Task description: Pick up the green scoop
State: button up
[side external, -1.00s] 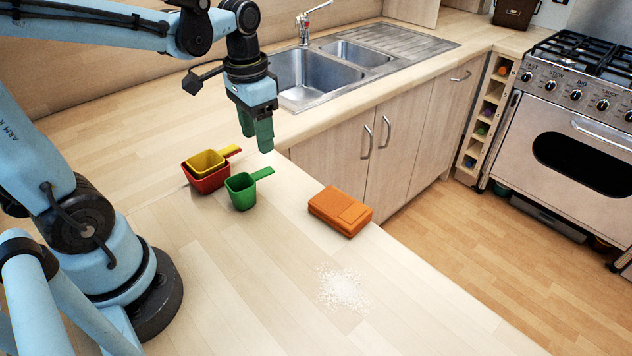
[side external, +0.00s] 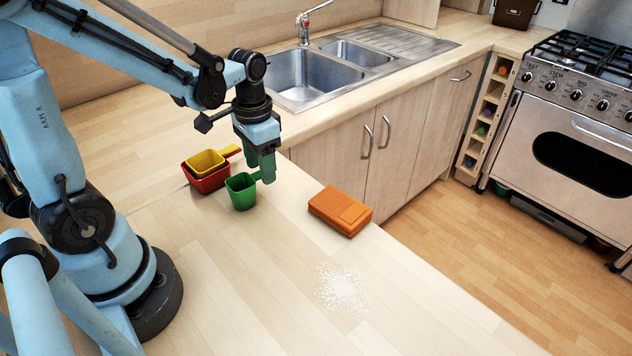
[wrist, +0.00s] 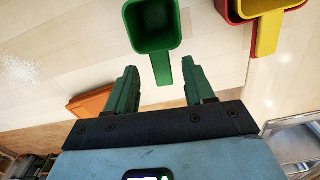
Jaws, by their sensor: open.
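The green scoop (side external: 241,193) stands upright on the wooden counter, its handle pointing right and back in the side external view. In the wrist view, the green scoop (wrist: 154,27) is at the top, and its handle reaches down between the fingertips. My gripper (side external: 266,176) is at the handle end, and its fingers hide part of the handle. In the wrist view my gripper (wrist: 160,76) is open, with a green finger on each side of the handle and a gap to both. The handle lies nearer the right finger.
A yellow scoop (side external: 206,161) sits inside a red scoop (side external: 208,183), just left of and behind the green one. White powder (side external: 342,287) is spilled in front. A sink (side external: 305,78) is behind.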

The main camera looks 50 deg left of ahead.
jog(key=shift+a+f, duration=0.1)
jog(key=shift+f, duration=2.15)
grip_shut()
